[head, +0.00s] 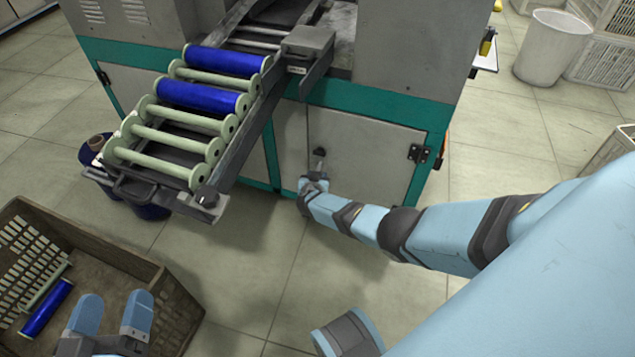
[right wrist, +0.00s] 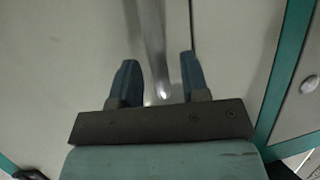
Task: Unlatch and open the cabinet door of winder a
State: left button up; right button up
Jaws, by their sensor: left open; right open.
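The cabinet door (head: 372,163) is a light grey panel in the winder's teal frame, with a dark hinge at its right edge. It looks closed. Its small latch handle (head: 319,154) is near the door's left edge. My right gripper (head: 313,184) is just below the handle. In the right wrist view, my open right gripper (right wrist: 160,80) has one finger on each side of the grey handle (right wrist: 153,40), with gaps visible on both sides. My left gripper (head: 111,314) is open and empty over the crate at lower left.
A rack (head: 170,142) with blue bobbins and empty spools juts out from the winder, left of the door. A brown crate (head: 165,283) holding a blue bobbin (head: 46,309) stands at lower left. The tiled floor (head: 235,275) before the door is clear apart from my arm.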

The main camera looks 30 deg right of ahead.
jog(key=shift+w+d+f, duration=0.2)
jog(key=shift+w+d, duration=0.2)
pick_arm(q)
jog(key=shift+f+g, duration=0.3)
jog(key=shift+f, duration=0.35)
